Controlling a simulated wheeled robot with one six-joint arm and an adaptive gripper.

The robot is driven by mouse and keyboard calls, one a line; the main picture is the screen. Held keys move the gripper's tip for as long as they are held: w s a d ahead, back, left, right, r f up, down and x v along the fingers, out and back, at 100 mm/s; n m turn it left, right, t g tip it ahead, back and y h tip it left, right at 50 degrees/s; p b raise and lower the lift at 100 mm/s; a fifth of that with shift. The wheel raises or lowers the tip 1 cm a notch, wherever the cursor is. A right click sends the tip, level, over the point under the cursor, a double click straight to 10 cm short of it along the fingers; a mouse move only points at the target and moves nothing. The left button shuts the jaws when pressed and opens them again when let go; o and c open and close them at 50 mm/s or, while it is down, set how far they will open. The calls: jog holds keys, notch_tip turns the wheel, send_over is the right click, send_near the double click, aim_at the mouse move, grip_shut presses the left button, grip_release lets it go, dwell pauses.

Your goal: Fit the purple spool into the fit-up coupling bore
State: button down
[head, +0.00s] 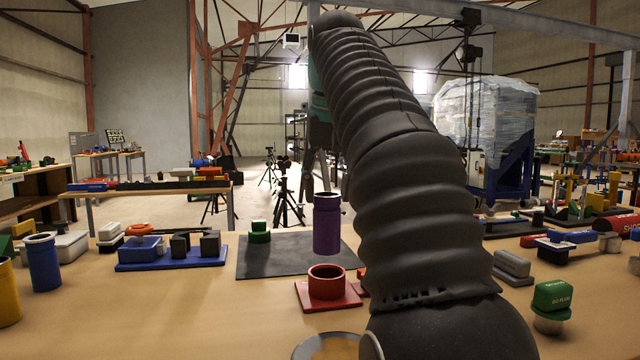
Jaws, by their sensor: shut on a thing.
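The purple spool (327,228) is an upright cylinder with a wider collar at its top. It hangs in the air at the middle of the head view. My gripper (326,188) comes down from above and is shut on the spool's top; its fingers are small, dark and hard to make out. Below the spool is a red ring with an open bore on a square red base, which looks like the fit-up coupling (327,284). In the picture the spool's lower end is just above the ring's rim, with a small gap. My arm hides the area to the right.
A dark mat (270,262) with a green part (259,232) lies behind the coupling. A blue tray (172,262) and a blue cylinder (43,262) stand to the left. A green-capped part (551,305) stands at the right.

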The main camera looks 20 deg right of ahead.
aim_at(329, 220)
jog(key=shift+s+a, duration=0.1)
jog(key=shift+s, duration=0.05)
jog(key=shift+s+f+b, duration=0.25)
jog(key=shift+f+b, duration=0.55)
jog(key=shift+f, duration=0.25)
jog(key=shift+p, duration=0.55)
dwell(0.6)
jog(key=shift+f+b, duration=1.75)
jog(key=shift+f, duration=0.5)
dwell(0.5)
jog(key=shift+c, duration=2.1)
grip_release()
